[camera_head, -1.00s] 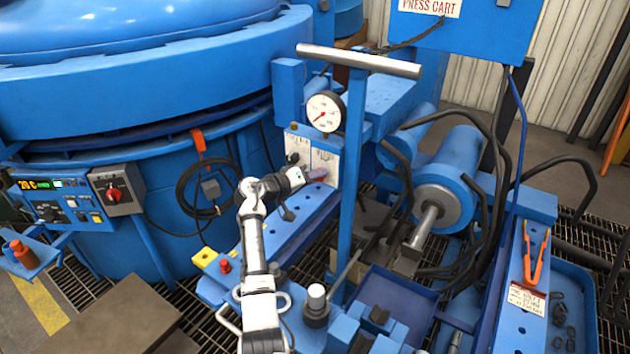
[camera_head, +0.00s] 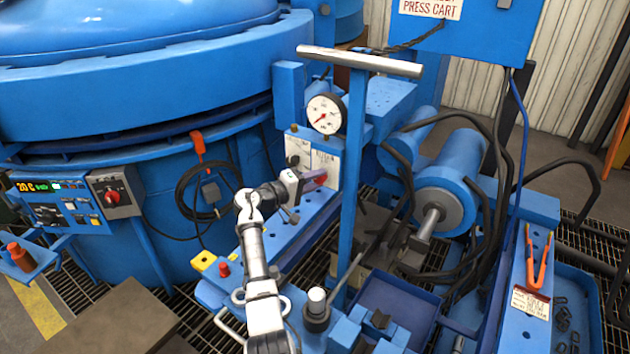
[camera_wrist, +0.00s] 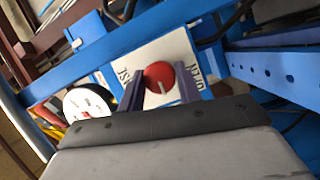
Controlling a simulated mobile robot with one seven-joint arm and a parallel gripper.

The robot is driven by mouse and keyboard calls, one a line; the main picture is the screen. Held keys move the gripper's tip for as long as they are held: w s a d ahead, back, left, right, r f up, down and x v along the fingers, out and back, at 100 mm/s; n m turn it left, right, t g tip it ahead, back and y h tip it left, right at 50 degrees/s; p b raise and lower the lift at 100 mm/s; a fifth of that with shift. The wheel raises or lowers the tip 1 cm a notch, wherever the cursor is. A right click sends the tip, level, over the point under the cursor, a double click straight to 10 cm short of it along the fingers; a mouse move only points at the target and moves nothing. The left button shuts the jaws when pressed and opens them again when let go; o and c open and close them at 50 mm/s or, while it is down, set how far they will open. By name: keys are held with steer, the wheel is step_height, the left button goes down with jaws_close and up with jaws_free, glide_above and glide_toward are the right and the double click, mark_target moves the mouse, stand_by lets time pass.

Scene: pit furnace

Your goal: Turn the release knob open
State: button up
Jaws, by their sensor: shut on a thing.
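The release knob is a round red knob (camera_wrist: 159,76) with a pale pointer mark, on a white lettered plate (camera_wrist: 172,48) in the wrist view. The mark points toward the lower edge of that picture. My gripper (camera_wrist: 160,84) has one dark finger on each side of the knob and is shut on it. In the head view my gripper (camera_head: 314,181) is at the lower part of the white plate (camera_head: 324,162), below the pressure gauge. Only a small red part of the knob shows there. The exact finger contact is hard to see.
A round white gauge (camera_head: 325,114) sits just above the plate; a blue upright post (camera_head: 354,180) stands close right of my gripper. A blue perforated rail (camera_head: 290,240) runs below my arm. Black hoses (camera_head: 500,190) and a cylinder (camera_head: 447,175) lie further right.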

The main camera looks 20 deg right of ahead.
steer(key=o, duration=1)
steer(key=shift+a, duration=0.15)
steer(key=b+v, duration=0.2)
steer(key=v, duration=1.1)
steer(key=shift+a, duration=0.3)
steer(key=shift+s, duration=0.1)
